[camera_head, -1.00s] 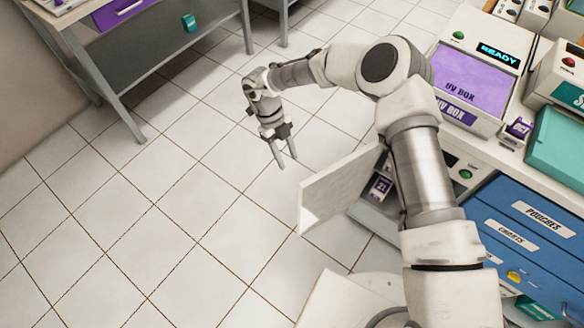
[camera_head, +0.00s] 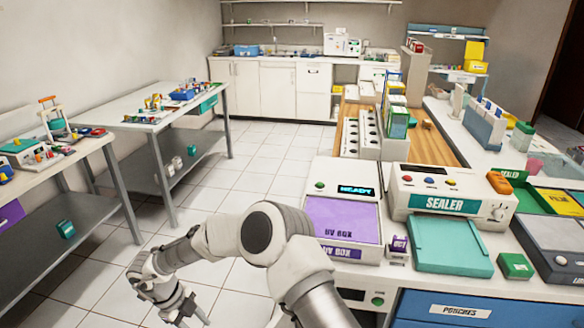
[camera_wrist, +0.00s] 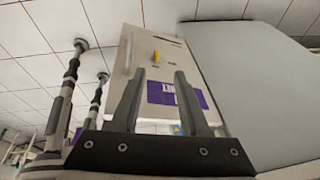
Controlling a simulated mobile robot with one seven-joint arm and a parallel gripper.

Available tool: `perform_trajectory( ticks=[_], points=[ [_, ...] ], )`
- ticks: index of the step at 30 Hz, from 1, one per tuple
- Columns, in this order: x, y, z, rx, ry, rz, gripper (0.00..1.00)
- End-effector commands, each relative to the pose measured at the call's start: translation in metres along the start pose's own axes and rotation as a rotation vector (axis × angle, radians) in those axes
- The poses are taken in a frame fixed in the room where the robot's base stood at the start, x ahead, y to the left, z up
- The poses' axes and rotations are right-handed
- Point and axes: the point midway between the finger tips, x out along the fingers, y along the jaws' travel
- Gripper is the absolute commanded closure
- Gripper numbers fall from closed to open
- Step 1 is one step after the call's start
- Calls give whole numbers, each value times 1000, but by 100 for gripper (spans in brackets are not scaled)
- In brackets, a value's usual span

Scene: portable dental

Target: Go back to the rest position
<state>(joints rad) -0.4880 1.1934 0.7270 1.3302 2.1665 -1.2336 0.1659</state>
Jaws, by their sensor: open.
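My gripper (camera_head: 188,312) hangs low at the bottom left of the head view, over the tiled floor, left of the counter with the UV box. My arm is bent, with its elbow in front of the UV box (camera_head: 342,218). In the wrist view my gripper (camera_wrist: 160,85) shows two dark fingers spread apart with nothing held between them. Behind the fingers is a pale panel (camera_wrist: 135,50) with a purple label (camera_wrist: 165,93), seen at a tilt. A large plain grey surface fills the right of that view.
The sealer (camera_head: 452,195) and a teal tray (camera_head: 450,247) stand right of the UV box. Blue drawers (camera_head: 450,310) are below. Metal tables (camera_head: 150,118) stand along the left wall. White cabinets (camera_head: 278,90) line the back. The tiled floor (camera_head: 262,165) between is clear.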

Motion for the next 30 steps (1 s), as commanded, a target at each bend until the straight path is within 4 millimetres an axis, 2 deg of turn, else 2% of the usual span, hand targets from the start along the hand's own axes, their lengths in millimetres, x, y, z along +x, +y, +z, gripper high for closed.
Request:
perform_trajectory(
  ticks=[1, 5, 6, 9, 12, 15, 19, 24, 27, 30],
  points=[
    [-21, -27, 0, -8, -56, -74, 55],
    [-74, -94, -1, -63, -210, -287, 55],
    [-93, -114, -3, -85, -252, -352, 55],
    [-140, -155, -11, -154, -344, -508, 55],
    [-189, -187, -25, -238, -417, -655, 55],
    [-237, -210, -43, -338, -468, -789, 55],
    [-292, -228, -73, -484, -504, -942, 55],
    [-349, -230, -120, -701, -501, -1093, 55],
    [-372, -224, -152, -836, -475, -1151, 55],
    [-387, -212, -186, -970, -434, -1183, 55]
  ],
)
